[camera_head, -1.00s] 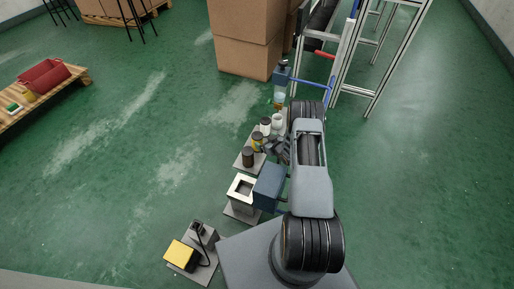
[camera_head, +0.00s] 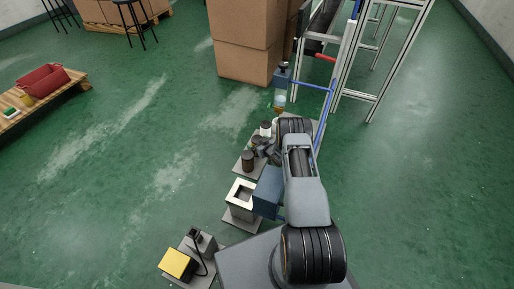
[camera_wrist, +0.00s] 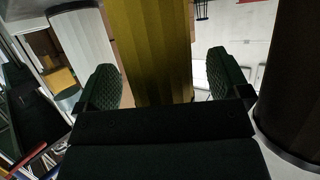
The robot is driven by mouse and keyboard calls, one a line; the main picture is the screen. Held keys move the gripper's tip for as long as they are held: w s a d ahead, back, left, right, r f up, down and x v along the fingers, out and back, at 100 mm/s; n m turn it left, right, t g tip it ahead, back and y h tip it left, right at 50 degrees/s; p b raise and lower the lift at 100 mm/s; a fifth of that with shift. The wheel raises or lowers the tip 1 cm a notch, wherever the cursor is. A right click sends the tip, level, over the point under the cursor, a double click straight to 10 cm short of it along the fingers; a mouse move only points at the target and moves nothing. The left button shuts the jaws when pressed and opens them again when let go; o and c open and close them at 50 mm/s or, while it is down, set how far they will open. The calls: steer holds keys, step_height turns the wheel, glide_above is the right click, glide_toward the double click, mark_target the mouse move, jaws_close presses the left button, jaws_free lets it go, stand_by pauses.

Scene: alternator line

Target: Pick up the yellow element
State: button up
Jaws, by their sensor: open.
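The yellow element (camera_wrist: 155,45) is a ribbed upright cylinder in the wrist view, right between the two pads of my open gripper (camera_wrist: 168,85). I cannot tell whether either pad touches it. In the head view my gripper (camera_head: 262,147) is at the small stand of cylinders, and the yellow element is mostly hidden behind it there. A white cylinder (camera_wrist: 82,50) stands to the left in the wrist view, and a dark brown cylinder (camera_wrist: 292,95) stands close on the right. The brown one also shows in the head view (camera_head: 247,160).
A white-topped square fixture (camera_head: 233,192) stands just in front of the cylinder stand. A yellow box with a cable (camera_head: 177,262) lies nearer. Cardboard boxes (camera_head: 245,45) and a metal frame (camera_head: 345,75) are behind. The green floor to the left is clear up to a pallet with a red bin (camera_head: 42,77).

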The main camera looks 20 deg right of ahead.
steer(key=c, duration=1)
steer(key=shift+r, duration=0.1)
steer(key=shift+c, duration=0.2)
